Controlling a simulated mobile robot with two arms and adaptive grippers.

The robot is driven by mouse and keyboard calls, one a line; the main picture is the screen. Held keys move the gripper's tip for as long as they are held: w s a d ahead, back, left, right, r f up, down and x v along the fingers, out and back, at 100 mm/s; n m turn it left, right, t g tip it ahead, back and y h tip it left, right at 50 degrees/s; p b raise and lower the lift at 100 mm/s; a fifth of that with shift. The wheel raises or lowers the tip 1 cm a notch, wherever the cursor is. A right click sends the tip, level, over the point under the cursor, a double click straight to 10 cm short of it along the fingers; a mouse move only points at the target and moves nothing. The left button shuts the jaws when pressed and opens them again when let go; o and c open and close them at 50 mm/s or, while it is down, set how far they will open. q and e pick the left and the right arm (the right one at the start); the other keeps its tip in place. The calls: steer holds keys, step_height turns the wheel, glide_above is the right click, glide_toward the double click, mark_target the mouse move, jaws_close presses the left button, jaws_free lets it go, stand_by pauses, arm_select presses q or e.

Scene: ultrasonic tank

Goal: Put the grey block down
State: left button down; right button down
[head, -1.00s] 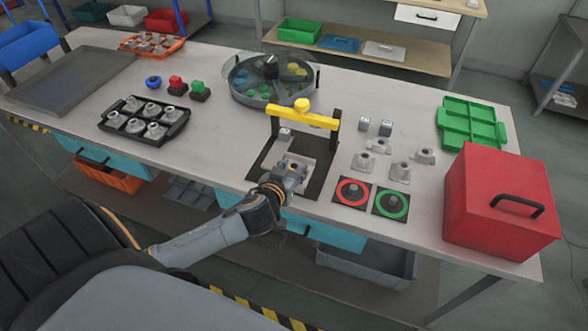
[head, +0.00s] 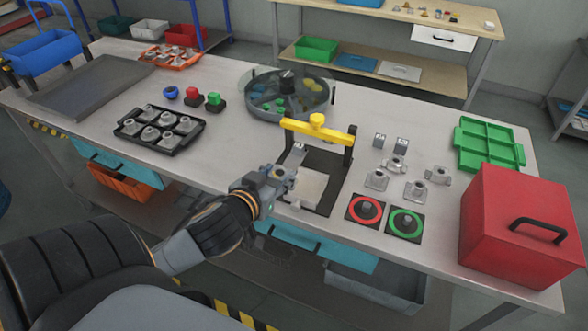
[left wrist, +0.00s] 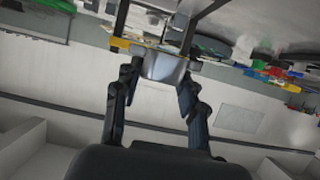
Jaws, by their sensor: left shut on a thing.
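My left gripper (left wrist: 158,95) is shut on a grey block (left wrist: 163,66), which sits between its two dark fingers in the left wrist view. In the head view my left gripper (head: 280,178) is at the table's front edge, beside the left front of a black fixture (head: 327,198) with a yellow bar across its top. The held block is hard to tell from the gripper there. The fixture's pale plate (head: 303,187) looks bare where it shows. My right gripper is not in view.
Grey parts (head: 416,190) and two small cubes (head: 380,140) stand right of the fixture, behind a red-ringed button (head: 365,209) and a green-ringed one (head: 405,223). A red box (head: 500,215) stands at the right.

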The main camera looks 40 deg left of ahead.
mark_target(278, 168)
arm_select(q)
steer(key=s+r+p, duration=0.1)
steer(key=p, duration=0.1)
steer(key=s+r+p, duration=0.1)
steer(key=s, duration=0.1)
steer(key=shift+a+p, duration=0.1)
steer(key=shift+p, duration=0.3)
steer(key=w+d+m+h+b, duration=0.2)
steer(key=w+d+b, duration=0.3)
steer(key=d, duration=0.9)
steer(key=shift+w+d+m+t+h, duration=0.3)
steer(key=shift+w+h, duration=0.3)
steer(key=shift+w, duration=0.45)
steer(key=shift+s+a+r, duration=0.1)
steer(key=shift+a, duration=0.05)
